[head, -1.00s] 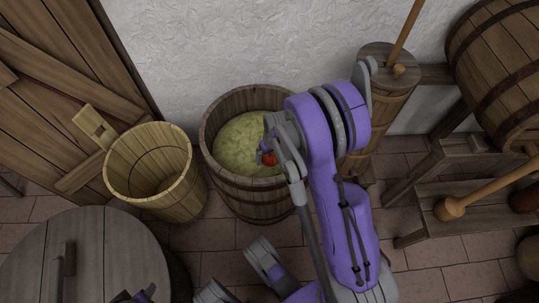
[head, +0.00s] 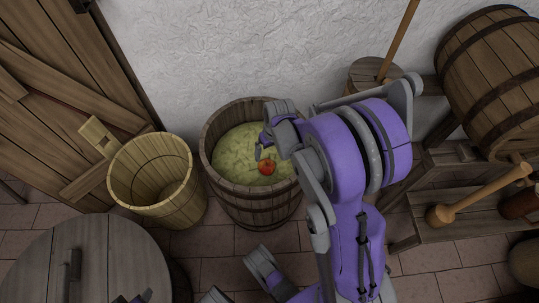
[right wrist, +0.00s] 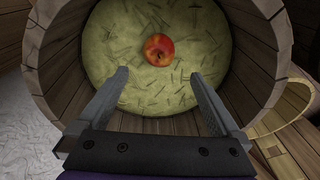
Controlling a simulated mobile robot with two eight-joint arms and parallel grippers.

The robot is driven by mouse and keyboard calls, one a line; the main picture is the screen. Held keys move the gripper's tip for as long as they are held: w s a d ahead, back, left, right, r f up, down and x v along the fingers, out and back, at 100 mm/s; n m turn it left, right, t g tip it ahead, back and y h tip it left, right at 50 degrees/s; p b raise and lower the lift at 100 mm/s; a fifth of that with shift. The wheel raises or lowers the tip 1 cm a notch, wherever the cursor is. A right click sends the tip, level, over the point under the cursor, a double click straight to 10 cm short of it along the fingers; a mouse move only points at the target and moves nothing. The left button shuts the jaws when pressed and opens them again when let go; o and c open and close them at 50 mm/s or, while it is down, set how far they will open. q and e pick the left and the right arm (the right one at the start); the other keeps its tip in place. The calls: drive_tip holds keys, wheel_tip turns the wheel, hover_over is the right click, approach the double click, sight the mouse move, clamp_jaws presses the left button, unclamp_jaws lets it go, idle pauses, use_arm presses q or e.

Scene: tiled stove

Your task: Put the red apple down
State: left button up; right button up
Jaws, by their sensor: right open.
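The red apple (head: 267,168) lies on the pale, shredded filling inside a wooden tub (head: 253,208). In the right wrist view the apple (right wrist: 160,49) rests near the middle of the filling, beyond my fingertips. My right gripper (head: 262,147) is over the tub beside the apple. In the right wrist view my right gripper (right wrist: 160,76) is open and empty, its two fingers apart and clear of the apple.
An empty, lighter wooden bucket (head: 158,207) stands left of the tub. A round wooden lid or barrel top (head: 105,255) is at the front left. A churn (head: 375,75), a barrel (head: 490,70) and a bench with a mallet (head: 470,203) are to the right. A wall is behind.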

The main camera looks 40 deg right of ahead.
drive_tip(key=s+a+r+n+t, duration=0.1)
drive_tip(key=s+a+r, duration=0.4)
drive_tip(key=a, duration=0.3)
drive_tip(key=s+a+r+n+t, duration=0.2)
drive_tip(key=s+a+r, duration=0.4)
drive_tip(key=a, duration=0.3)
drive_tip(key=shift+s+a, duration=0.2)
drive_tip(key=shift+s, duration=0.65)
